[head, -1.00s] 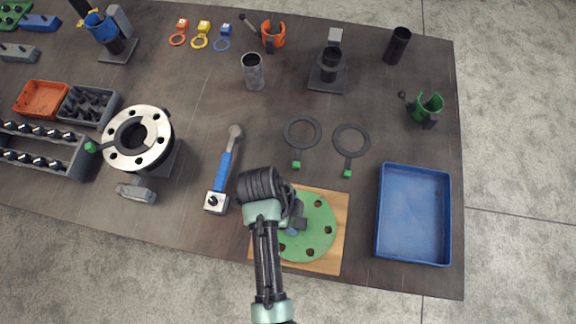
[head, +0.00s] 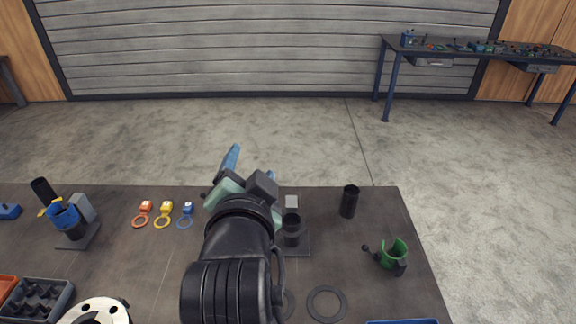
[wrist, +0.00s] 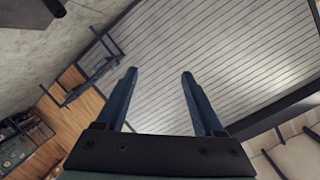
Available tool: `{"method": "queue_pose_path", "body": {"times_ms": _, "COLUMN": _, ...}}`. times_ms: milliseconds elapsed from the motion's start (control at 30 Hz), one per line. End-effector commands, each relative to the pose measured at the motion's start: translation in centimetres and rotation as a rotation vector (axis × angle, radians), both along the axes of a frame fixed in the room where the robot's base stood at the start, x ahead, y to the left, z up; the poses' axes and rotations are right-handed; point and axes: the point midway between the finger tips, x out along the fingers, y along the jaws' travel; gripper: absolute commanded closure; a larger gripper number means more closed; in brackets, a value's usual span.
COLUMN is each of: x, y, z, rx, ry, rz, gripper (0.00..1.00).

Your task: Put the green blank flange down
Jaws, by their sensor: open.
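The green blank flange is not in view in either current picture; the part of the table where it lay is below the head view's edge. My gripper (head: 251,164) is raised above the far part of the table and points away toward the shutter wall. In the wrist view its two blue fingers (wrist: 159,75) stand wide apart with nothing between them. They are clear of every object.
On the dark table (head: 350,260) are a flanged pipe (head: 95,312), a black tube (head: 349,201), a green open clamp (head: 393,254), a black gasket ring (head: 327,303) and a blue tray (head: 402,321). A second bench (head: 470,50) stands far right.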

Motion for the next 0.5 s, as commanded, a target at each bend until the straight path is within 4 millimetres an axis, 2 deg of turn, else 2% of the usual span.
{"method": "queue_pose_path", "body": {"times_ms": 33, "x": -0.1, "y": -1.0, "z": 5.4, "rx": -0.078, "ry": -0.155, "rz": 0.006, "gripper": 0.3}}
{"method": "queue_pose_path", "body": {"times_ms": 67, "x": -0.5, "y": -1.6, "z": 8.4, "rx": -0.135, "ry": -0.246, "rz": 0.005, "gripper": 0.3}}
{"method": "queue_pose_path", "body": {"times_ms": 100, "x": -1.3, "y": -2.2, "z": 12.3, "rx": -0.211, "ry": -0.363, "rz": -0.004, "gripper": 0.3}}
{"method": "queue_pose_path", "body": {"times_ms": 200, "x": -4.5, "y": -3.7, "z": 20.7, "rx": -0.401, "ry": -0.624, "rz": -0.06, "gripper": 0.3}}
{"method": "queue_pose_path", "body": {"times_ms": 300, "x": -8.3, "y": -4.8, "z": 26.6, "rx": -0.558, "ry": -0.819, "rz": -0.142, "gripper": 0.3}}
{"method": "queue_pose_path", "body": {"times_ms": 333, "x": -9.3, "y": -5.0, "z": 27.9, "rx": -0.596, "ry": -0.865, "rz": -0.166, "gripper": 0.3}}
{"method": "queue_pose_path", "body": {"times_ms": 400, "x": -11.4, "y": -5.3, "z": 30.1, "rx": -0.668, "ry": -0.945, "rz": -0.213, "gripper": 0.3}}
{"method": "queue_pose_path", "body": {"times_ms": 500, "x": -13.0, "y": -5.5, "z": 31.7, "rx": -0.724, "ry": -1.005, "rz": -0.256, "gripper": 0.3}}
